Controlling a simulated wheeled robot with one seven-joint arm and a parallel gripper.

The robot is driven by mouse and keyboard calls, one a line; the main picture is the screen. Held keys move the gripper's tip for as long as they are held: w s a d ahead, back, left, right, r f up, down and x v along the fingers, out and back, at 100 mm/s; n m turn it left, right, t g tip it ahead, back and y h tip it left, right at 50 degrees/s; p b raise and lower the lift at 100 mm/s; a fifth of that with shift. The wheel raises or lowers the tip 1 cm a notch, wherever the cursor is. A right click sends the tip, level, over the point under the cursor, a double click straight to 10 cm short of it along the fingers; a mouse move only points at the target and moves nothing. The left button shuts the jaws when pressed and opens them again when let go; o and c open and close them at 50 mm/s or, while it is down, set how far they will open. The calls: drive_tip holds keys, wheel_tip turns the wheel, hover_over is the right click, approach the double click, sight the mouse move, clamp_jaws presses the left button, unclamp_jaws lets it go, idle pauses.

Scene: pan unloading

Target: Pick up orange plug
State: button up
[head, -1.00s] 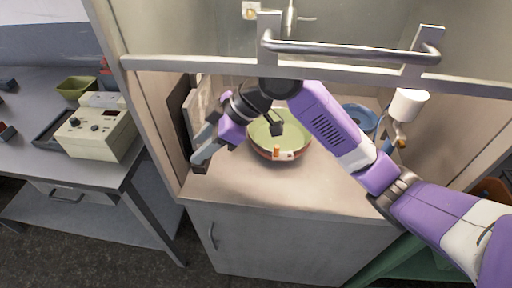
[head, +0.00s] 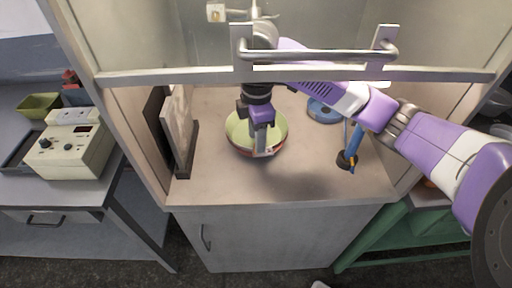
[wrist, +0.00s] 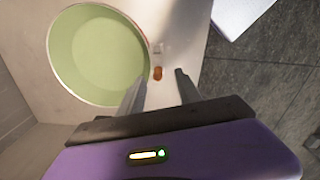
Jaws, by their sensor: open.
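The small orange plug (wrist: 158,73) lies just outside the pan's rim in the wrist view, between the lines of my two fingers. A small whitish piece (wrist: 157,48) is just beyond it. The pan (wrist: 97,55) with a pale green inside fills the left of that view; in the head view the pan (head: 238,128) stands on the cabinet worktop. My gripper (wrist: 160,78) is open and empty, pointing down over the pan's near edge in the head view (head: 262,152). There it hides the plug. I cannot tell the remaining height between fingertips and plug.
A hood sash with a metal handle (head: 315,54) crosses above the worktop (head: 300,185). A grey upright panel (head: 178,130) stands at left. A blue tool (head: 353,145) and a blue round dish (head: 320,110) are at right.

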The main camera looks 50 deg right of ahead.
drive_tip(key=shift+w+d+f, duration=0.15)
drive_tip(key=shift+f, duration=1.6)
clamp_jaws()
